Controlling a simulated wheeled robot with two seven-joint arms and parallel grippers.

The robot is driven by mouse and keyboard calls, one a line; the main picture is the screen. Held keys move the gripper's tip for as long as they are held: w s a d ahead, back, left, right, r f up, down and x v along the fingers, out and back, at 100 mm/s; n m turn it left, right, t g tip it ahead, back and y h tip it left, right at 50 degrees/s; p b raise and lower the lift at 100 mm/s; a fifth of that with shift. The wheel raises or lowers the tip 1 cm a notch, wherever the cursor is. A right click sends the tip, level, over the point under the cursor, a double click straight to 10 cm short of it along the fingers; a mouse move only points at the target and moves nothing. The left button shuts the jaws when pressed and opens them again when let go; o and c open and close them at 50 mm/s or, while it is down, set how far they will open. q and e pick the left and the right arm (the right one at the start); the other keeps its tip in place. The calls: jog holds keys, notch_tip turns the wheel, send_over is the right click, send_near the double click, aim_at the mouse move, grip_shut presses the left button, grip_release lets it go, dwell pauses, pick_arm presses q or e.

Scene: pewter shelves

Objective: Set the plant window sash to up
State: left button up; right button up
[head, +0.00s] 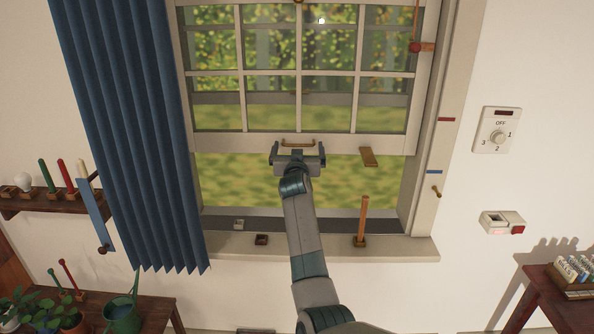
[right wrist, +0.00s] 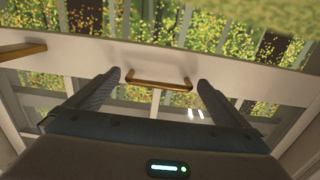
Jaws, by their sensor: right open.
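The window sash (head: 230,146), a pale frame with several panes, stands raised, with an open gap between its bottom rail and the sill (head: 330,246). A brass-coloured handle (head: 298,143) sits on the bottom rail; it also shows in the right wrist view (right wrist: 160,84). My right gripper (head: 298,151) is open just below the handle in the head view. In the right wrist view its fingertips (right wrist: 159,79) lie to either side of the handle, with nothing gripped. I cannot tell whether they touch the rail. My left gripper is not in view.
A blue curtain (head: 125,130) hangs left of the window. A wooden peg (head: 363,218) stands on the sill. A wooden piece (head: 369,156) sticks out from the rail. Red (head: 446,119) and blue (head: 434,172) marks are on the right frame. Plants (head: 40,308) stand lower left.

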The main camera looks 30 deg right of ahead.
jog(key=b+v, duration=0.4)
jog(key=v, duration=1.2)
jog(key=shift+s, duration=0.1)
